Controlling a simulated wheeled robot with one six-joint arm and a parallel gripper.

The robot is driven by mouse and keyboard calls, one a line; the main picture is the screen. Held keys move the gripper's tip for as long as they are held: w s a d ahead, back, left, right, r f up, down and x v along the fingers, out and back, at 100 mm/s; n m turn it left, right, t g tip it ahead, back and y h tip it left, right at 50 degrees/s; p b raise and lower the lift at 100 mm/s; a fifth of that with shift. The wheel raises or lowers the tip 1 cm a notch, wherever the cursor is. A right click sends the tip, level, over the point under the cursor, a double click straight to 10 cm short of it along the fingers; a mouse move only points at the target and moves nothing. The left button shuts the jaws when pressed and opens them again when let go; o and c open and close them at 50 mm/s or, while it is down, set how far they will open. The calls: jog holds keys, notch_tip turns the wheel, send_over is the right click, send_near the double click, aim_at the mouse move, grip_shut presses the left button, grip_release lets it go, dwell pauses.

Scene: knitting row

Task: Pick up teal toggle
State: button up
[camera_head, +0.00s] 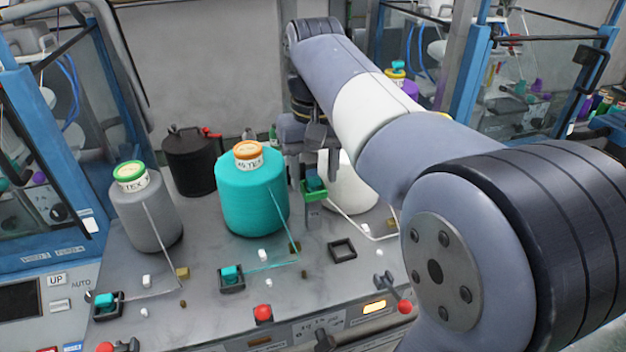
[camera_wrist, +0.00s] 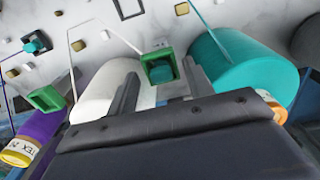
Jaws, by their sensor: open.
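A teal toggle (camera_head: 315,181) sits in a green square frame (camera_head: 313,196) between the teal and white yarn cones. My gripper (camera_head: 314,168) is at this toggle from above, with its fingers apart. In the wrist view the toggle (camera_wrist: 161,71) and its green frame (camera_wrist: 150,58) show between the two open fingertips (camera_wrist: 158,68). I cannot tell whether either finger touches it. Other teal toggles sit in black frames at the front left (camera_head: 104,300) and front middle (camera_head: 231,273). One more teal toggle (camera_wrist: 36,44) shows at the upper left in the wrist view.
The teal cone (camera_head: 252,200) and white cone (camera_head: 352,190) stand close on either side of the gripper. A grey cone (camera_head: 147,213) and black canister (camera_head: 189,162) are further left.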

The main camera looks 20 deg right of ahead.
aim_at(314, 180)
jog(key=shift+f, duration=0.25)
jog(key=shift+c, duration=0.2)
jog(key=c, duration=0.8)
jog(key=shift+c, duration=0.2)
jog(key=shift+r, duration=0.1)
notch_tip(314, 180, up, 10)
dwell(0.3)
